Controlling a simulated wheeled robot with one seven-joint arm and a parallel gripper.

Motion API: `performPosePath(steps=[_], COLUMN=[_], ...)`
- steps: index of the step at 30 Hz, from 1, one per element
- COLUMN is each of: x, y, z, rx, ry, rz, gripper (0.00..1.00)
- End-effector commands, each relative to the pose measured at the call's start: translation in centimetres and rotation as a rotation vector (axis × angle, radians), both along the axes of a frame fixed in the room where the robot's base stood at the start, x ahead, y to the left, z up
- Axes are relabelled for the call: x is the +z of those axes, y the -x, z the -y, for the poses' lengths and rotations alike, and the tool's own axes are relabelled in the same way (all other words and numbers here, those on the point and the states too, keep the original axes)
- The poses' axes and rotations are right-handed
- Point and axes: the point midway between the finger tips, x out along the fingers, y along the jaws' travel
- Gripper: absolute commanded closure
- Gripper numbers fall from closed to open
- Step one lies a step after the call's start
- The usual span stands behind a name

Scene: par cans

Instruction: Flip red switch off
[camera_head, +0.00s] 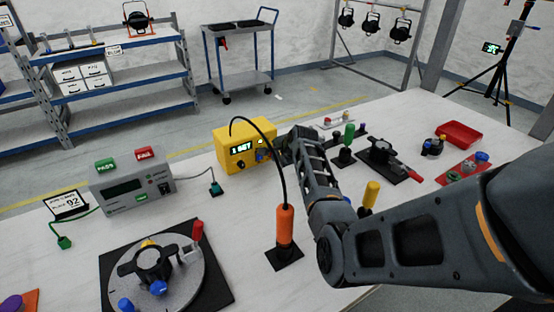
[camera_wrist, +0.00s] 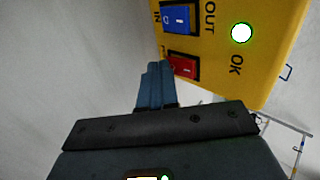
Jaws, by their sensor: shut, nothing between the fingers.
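The yellow box (camera_head: 232,137) stands at the back of the bench, with a lit display on its front. In the wrist view the yellow box (camera_wrist: 268,62) fills the upper right and appears turned on its side. The red switch (camera_wrist: 184,68) is a rocker in a black frame, below a blue switch (camera_wrist: 178,17). My gripper (camera_wrist: 154,66) is shut and empty, its fingertips just left of the red switch in the wrist view. I cannot tell whether they touch it. In the head view my gripper is at the box's right side, mostly hidden by my arm.
An orange cylinder (camera_head: 285,226) with a black cable stands in front of the box. A grey device (camera_head: 133,184) is to the left. A green-handled clamp (camera_head: 348,136) and other fixtures stand right of my arm. A round fixture (camera_head: 192,274) is front left.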

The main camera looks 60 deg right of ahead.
Motion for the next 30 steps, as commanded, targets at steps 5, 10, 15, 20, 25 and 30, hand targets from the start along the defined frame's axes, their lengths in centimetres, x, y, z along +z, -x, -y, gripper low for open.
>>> performPosePath(steps=[5, 10, 15, 20, 25, 30], x=[0.0, -0.1, -0.9, -0.2, 0.1, 0.8], y=[0.0, 0.0, -0.3, -0.4, -0.4, -0.4], z=[0.0, 0.0, 0.1, 0.2, 0.2, 0.2], rx=[0.000, 0.000, 0.003, 0.003, 0.003, 0.003], ry=[0.000, 0.002, 0.036, 0.040, 0.039, 0.040], rz=[0.000, 0.003, 0.062, 0.068, 0.067, 0.068], gripper=[1.00, 1.00, 1.00, 1.00, 1.00, 1.00])
